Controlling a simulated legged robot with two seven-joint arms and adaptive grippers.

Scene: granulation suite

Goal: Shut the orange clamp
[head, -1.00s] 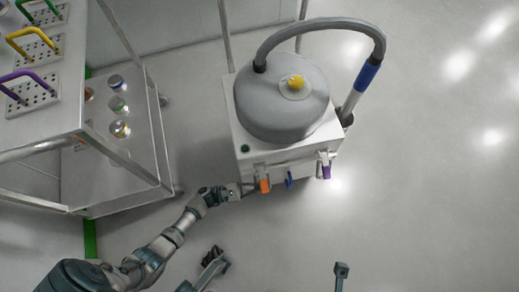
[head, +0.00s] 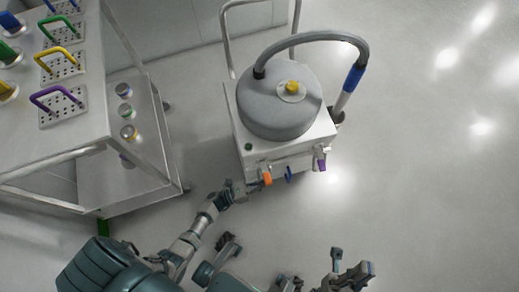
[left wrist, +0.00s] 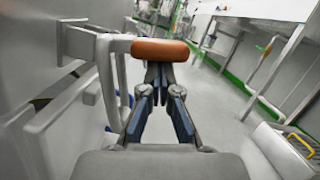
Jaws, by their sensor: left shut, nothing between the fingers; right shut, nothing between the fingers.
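The orange clamp (head: 267,179) is at the left end of the front side of a white machine box (head: 290,165). In the left wrist view its orange handle (left wrist: 160,49) lies crosswise on a pale lever that stands out from the box wall. My left gripper (head: 250,186) is shut and empty, just left of the clamp in the head view. In the left wrist view its fingertips (left wrist: 159,72) are right by the handle's underside; I cannot tell whether they touch. My right gripper (head: 366,270) is shut and empty, low in the head view, away from the box.
A blue clamp (head: 289,174) and a purple clamp (head: 320,162) sit further right on the box. A grey drum lid (head: 280,105) with a hose (head: 325,38) is on top. A metal cart (head: 130,75) stands at left. The floor at right is clear.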

